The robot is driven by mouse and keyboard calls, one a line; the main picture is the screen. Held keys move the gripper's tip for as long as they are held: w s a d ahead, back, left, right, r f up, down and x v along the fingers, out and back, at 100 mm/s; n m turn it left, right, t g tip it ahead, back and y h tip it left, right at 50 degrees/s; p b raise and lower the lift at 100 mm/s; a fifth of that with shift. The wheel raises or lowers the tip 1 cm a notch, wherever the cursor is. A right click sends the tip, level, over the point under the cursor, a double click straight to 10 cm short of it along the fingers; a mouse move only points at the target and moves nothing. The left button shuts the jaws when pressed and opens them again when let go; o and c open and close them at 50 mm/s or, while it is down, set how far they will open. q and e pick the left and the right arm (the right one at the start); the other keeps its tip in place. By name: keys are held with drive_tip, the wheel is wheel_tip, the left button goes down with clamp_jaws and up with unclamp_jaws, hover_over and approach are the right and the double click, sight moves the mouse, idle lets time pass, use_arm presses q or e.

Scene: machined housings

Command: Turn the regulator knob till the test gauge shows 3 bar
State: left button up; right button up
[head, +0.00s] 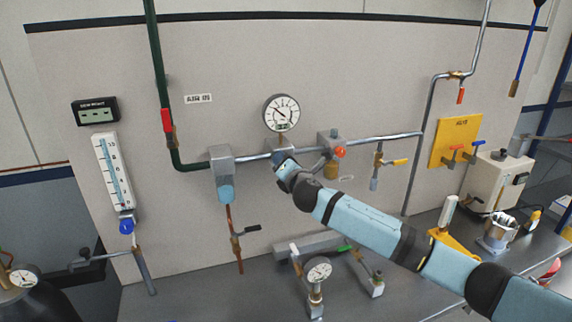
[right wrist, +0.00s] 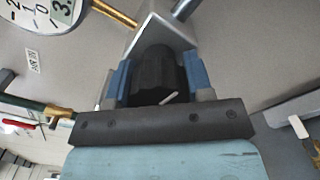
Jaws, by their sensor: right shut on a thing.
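The dark regulator knob (right wrist: 157,72) sits between my right gripper's blue pads (right wrist: 160,82) in the right wrist view, with a pale mark on its lower face. My right gripper (head: 281,164) is shut on the knob, below the regulator body (head: 279,145) in the head view; there the gripper hides the knob. A round white gauge (head: 282,113) stands above the regulator, its needle toward the upper left; its value is too small to read. Part of this dial (right wrist: 45,12) shows in the right wrist view, cut off. My left gripper is not in view.
Left of the regulator is a grey filter unit (head: 221,168); right is a block with a red knob (head: 340,152). A second gauge (head: 318,270) stands on the bench. A flow tube (head: 114,172) and yellow plate (head: 455,141) are on the wall.

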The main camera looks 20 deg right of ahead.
drive_tip(key=shift+f, duration=0.1)
drive_tip(key=o, duration=0.9)
drive_tip(key=shift+s, duration=0.55)
drive_tip(key=s+b, duration=0.1)
drive_tip(key=s, duration=0.3)
drive_tip(key=s+b, duration=0.1)
drive_tip(key=s, duration=0.3)
drive_tip(key=s+b, duration=0.1)
drive_tip(key=s, duration=0.3)
drive_tip(key=shift+s+d, duration=0.25)
drive_tip(key=shift+s, duration=0.15)
